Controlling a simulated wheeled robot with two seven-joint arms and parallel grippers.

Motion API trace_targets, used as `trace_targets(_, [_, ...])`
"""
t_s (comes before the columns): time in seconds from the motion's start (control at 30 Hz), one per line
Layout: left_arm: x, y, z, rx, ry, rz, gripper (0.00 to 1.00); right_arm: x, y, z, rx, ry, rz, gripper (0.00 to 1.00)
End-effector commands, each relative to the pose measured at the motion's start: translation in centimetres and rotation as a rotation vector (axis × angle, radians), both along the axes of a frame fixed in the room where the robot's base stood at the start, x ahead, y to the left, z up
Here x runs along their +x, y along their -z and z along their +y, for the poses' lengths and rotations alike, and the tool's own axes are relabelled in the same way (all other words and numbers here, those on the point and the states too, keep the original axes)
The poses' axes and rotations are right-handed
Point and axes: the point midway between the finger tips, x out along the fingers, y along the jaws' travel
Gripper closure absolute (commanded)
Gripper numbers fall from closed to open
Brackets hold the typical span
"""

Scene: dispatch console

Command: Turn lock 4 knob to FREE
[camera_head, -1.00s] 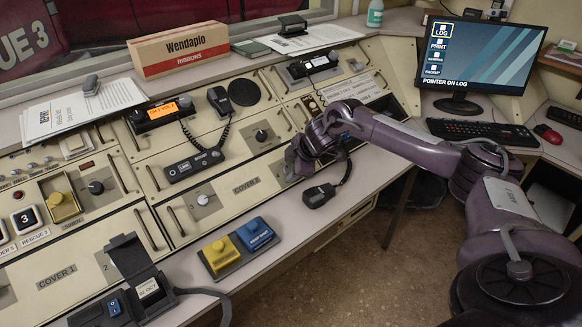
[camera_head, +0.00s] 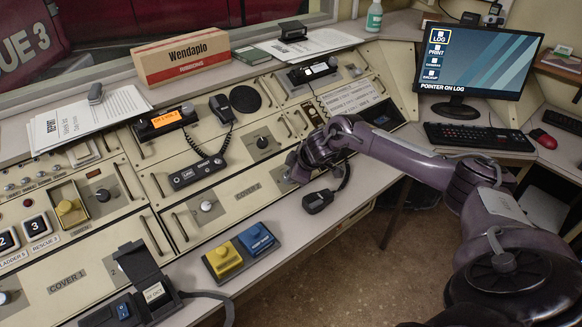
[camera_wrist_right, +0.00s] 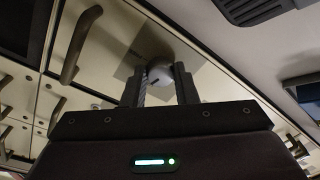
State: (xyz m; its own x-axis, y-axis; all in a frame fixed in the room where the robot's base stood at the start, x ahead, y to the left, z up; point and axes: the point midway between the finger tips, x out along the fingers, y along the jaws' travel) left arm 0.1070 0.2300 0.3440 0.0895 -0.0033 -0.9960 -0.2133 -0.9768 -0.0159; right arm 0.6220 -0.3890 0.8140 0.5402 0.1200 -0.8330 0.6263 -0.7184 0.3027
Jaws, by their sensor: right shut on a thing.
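My right gripper (camera_head: 291,172) is at the sloped console front, right of the COVER 2 label. In the right wrist view its two fingers (camera_wrist_right: 160,88) stand on either side of a pale round knob (camera_wrist_right: 160,72) on a grey plate, and they are shut on it. In the head view the gripper and wrist hide this knob, and I cannot read its lock number or its position marks. Other knobs stand free at the plate left of COVER 2 (camera_head: 206,206) and above it (camera_head: 262,142). My left gripper is not in view.
A yellow and blue button box (camera_head: 240,252) sits on the front ledge. A monitor (camera_head: 477,60) and keyboard (camera_head: 477,137) stand at right.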

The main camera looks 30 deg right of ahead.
Motion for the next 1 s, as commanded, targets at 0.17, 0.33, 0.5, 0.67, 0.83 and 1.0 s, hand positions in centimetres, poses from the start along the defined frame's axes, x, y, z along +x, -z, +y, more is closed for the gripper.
trace_targets(0.17, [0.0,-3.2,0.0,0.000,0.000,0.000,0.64,-0.2,-0.5,0.1,0.095,0.142,0.013,0.97])
trace_targets(0.33, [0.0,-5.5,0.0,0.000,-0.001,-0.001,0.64,-0.2,-0.5,0.1,0.183,0.281,0.019,0.97])
trace_targets(0.5, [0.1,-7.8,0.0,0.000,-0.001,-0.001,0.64,-0.2,-0.5,0.2,0.271,0.416,0.025,0.97])
trace_targets(0.67, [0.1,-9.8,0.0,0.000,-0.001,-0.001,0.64,-0.2,-0.5,0.2,0.354,0.545,0.032,0.97])
trace_targets(0.83, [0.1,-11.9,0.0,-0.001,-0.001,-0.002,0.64,-0.2,-0.5,0.3,0.442,0.679,0.037,0.97])
trace_targets(1.0, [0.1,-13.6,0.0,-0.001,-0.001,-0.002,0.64,-0.2,-0.4,0.3,0.526,0.808,0.043,0.97])
